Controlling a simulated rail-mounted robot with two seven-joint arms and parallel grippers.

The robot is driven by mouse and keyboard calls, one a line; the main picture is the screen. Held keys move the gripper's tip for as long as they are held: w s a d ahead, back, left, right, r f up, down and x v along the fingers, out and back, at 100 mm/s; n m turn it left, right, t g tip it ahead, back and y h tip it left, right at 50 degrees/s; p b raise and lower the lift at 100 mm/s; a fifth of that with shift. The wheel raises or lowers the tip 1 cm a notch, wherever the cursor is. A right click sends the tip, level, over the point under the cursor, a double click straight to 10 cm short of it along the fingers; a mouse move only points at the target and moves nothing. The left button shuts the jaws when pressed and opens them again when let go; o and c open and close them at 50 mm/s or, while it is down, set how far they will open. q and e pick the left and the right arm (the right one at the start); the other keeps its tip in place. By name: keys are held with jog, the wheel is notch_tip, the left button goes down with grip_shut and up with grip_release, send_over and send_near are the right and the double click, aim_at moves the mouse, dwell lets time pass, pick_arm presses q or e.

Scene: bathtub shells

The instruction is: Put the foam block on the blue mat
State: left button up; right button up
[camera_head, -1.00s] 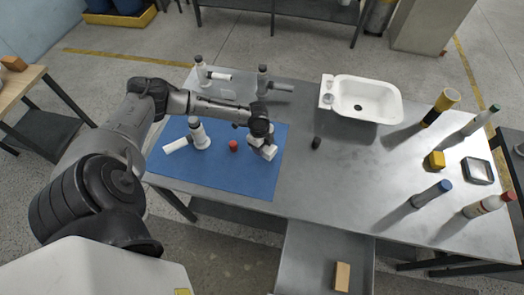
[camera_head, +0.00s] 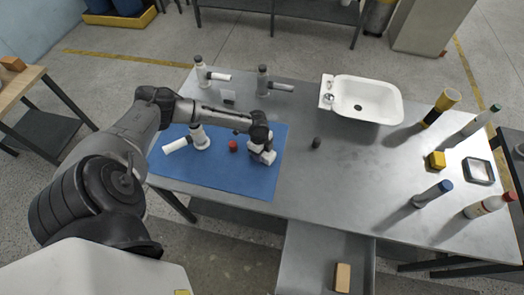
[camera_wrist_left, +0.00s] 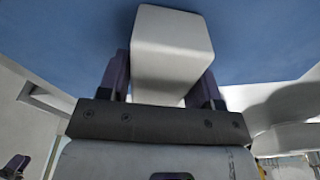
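The white foam block (camera_wrist_left: 172,50) sits between the two purple fingers of my left gripper (camera_wrist_left: 163,85) in the left wrist view, with a finger against each side. The blue mat (camera_wrist_left: 70,50) is behind it. In the head view my left gripper (camera_head: 262,150) is over the right part of the blue mat (camera_head: 225,182), and the white block (camera_head: 266,158) shows just below it. I cannot tell whether the block touches the mat. My right gripper is not in view.
On the mat, a red object (camera_head: 233,146) is just left of my gripper, with a white tap-like part (camera_head: 198,138) farther left. A small dark object (camera_head: 316,142) and a white basin (camera_head: 367,98) stand right. A tan block (camera_head: 342,277) lies in the open drawer (camera_head: 305,262).

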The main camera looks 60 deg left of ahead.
pick_arm(q)
jog(key=o, duration=0.3)
